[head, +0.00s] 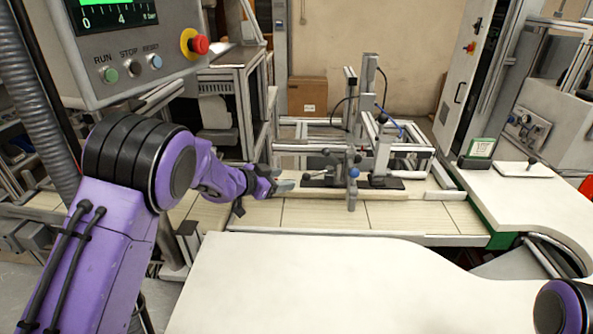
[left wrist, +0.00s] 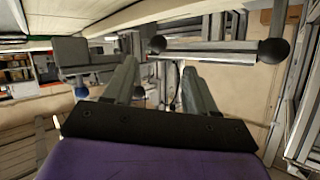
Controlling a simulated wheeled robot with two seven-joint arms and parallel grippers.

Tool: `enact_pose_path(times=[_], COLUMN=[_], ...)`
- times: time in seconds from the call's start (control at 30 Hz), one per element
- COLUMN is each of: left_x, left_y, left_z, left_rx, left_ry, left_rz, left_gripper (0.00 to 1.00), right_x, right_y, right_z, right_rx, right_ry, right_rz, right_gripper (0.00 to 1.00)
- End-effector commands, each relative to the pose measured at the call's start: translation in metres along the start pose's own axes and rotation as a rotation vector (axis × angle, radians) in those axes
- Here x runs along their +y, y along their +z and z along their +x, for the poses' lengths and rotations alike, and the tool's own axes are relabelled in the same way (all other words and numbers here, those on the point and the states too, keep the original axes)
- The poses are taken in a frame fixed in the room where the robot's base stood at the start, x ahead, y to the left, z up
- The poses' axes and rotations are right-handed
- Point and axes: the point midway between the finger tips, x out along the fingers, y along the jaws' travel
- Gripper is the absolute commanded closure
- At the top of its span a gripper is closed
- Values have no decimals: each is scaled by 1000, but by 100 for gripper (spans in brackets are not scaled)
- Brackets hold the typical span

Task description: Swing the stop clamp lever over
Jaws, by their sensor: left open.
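My left gripper (head: 288,185) reaches in from the left, just left of the fixture on the wooden-topped bench. In the left wrist view its two grey fingers (left wrist: 160,80) are apart with nothing between them. The stop clamp seems to be the small upright with a blue knob (head: 354,172) at the fixture's front. A short bar with a dark ball end (head: 327,152) sticks out left of it. In the left wrist view a pale horizontal bar (left wrist: 212,52) with dark ball ends lies beyond the fingertips. I cannot tell which bar is the lever. My right gripper is out of view.
A metal frame (head: 371,95) with uprights stands on the bench behind the clamp. A control panel (head: 130,50) with buttons hangs at upper left. A white worktop (head: 330,285) fills the front and is clear. A cardboard box (head: 307,96) stands behind.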

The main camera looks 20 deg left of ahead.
Motion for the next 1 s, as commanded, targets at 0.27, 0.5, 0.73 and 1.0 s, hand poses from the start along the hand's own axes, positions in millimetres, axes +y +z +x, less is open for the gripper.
enact_pose_path(times=[0.27, 0.5, 0.73, 1.0], left_x=[-2, -3, -3, -2], left_y=[0, 2, 1, 2], left_z=[46, 89, 101, 101], left_rx=[-2, -2, 0, -1], left_ry=[-2, -5, -5, -5], left_rz=[-1, -2, -3, -3], left_gripper=[44, 44, 44, 76], right_x=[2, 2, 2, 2], right_y=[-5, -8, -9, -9], right_z=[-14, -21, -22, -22], right_rx=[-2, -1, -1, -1], right_ry=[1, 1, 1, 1], right_rz=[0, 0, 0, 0], right_gripper=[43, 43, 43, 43])
